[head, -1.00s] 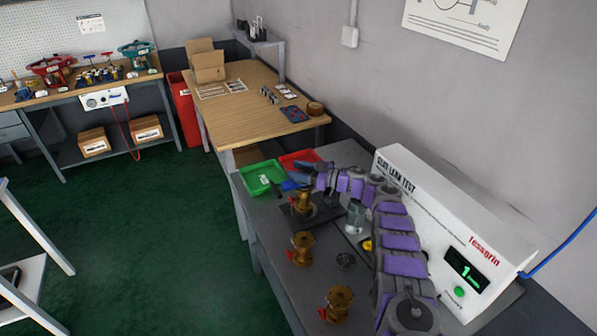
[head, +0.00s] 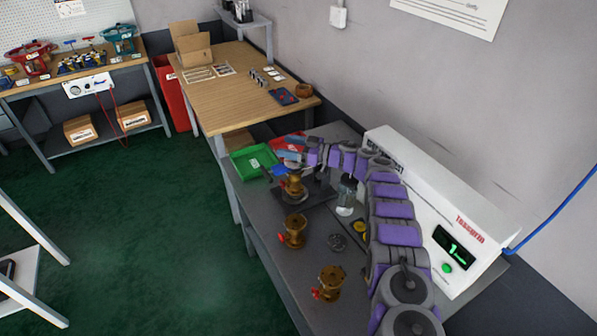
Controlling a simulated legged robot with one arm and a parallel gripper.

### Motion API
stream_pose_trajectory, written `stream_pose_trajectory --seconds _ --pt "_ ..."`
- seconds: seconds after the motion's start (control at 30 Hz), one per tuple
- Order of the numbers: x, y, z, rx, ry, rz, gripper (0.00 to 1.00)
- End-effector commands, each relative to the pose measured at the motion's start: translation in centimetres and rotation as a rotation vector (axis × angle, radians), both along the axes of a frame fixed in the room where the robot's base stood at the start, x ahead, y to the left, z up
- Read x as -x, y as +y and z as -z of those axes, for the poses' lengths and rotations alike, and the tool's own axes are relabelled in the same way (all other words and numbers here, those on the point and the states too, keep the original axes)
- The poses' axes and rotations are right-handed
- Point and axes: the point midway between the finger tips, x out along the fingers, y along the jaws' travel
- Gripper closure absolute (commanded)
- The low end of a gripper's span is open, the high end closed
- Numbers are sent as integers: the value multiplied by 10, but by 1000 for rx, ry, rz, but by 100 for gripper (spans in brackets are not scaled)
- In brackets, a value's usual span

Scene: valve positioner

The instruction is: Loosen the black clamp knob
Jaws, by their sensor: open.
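A brass valve (head: 293,187) stands upright on a dark fixture plate (head: 318,194) on the grey bench. Dark clamp parts sit around the top of the valve. The black clamp knob is too small and dark to pick out with certainty there. My gripper (head: 283,161) is at the end of my purple and grey arm, just above and behind the valve, with its blue fingers pointing left. The fingers are apart and nothing shows between them. I cannot tell whether they touch the clamp.
Two more brass valves with red handles, one in the middle (head: 294,231) and one in front (head: 328,283), stand nearer. A green tray (head: 250,163) lies behind; the white tester (head: 440,210) bounds the right.

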Motion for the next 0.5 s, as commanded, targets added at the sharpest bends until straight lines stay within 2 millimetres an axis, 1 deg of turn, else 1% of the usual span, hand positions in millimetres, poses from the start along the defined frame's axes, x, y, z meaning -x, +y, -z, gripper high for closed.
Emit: stream_pose_trajectory --seconds 0.17,0.5 --pt "8 -3 -4 0 -1 1 29" --pt "28 -8 -4 3 1 1 29"
